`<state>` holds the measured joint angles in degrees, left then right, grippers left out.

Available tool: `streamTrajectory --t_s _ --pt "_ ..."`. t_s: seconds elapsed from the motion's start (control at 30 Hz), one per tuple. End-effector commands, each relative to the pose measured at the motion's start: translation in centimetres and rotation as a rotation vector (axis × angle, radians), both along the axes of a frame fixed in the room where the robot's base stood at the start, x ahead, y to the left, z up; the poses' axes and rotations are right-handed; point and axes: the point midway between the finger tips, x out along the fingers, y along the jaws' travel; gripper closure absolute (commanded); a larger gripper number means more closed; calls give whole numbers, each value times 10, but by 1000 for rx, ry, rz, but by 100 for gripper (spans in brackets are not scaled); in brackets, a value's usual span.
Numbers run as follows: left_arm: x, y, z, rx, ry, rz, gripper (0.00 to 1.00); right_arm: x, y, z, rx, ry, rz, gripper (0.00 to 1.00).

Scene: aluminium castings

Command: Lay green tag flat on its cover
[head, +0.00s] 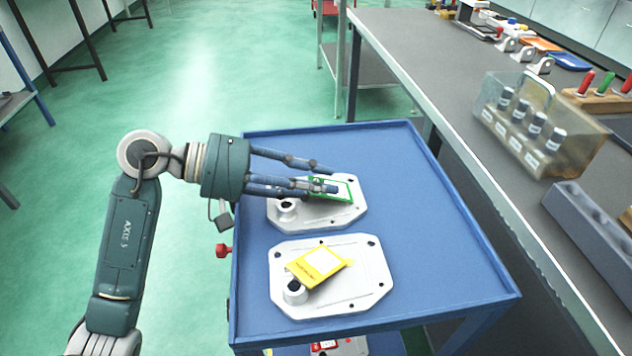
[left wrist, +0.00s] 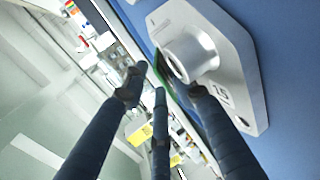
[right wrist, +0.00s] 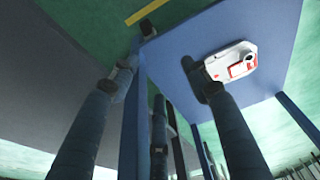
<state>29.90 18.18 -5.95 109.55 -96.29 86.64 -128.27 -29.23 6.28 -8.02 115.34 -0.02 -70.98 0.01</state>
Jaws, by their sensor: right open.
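The green tag (head: 344,188), with a white face and green rim, is at the far silver cover (head: 346,212) on the blue cart top. My left gripper (head: 325,178) has its fingers around the tag, shut on it, and partly hides it. In the left wrist view the tag (left wrist: 170,74) shows nearly edge-on between the fingers, beside the cover's round boss (left wrist: 191,55). Whether the tag touches the cover is unclear. My right gripper (right wrist: 165,75) is open and empty, seen only in the right wrist view.
A second silver cover (head: 372,288) in front carries a yellow tag (head: 318,265), tilted against its boss. The cart top (head: 440,240) is clear on the right. A grey bench (head: 420,65) with a bottle carrier (head: 530,120) runs along the right. A red-and-white case (right wrist: 232,65) lies on a blue surface.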

Motion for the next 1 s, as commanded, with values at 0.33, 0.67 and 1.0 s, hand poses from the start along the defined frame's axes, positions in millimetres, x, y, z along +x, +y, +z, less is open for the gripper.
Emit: streamTrajectory --t_s 0.33,0.67,1.0 --pt "-1 5 0 4 3 1 70 1 0 0 0 -1 1 53" --pt "-11 63 21 7 2 4 70 0 0 0 0 -1 1 53" --pt "-21 107 39 3 2 1 70 0 0 0 0 -1 0 53"
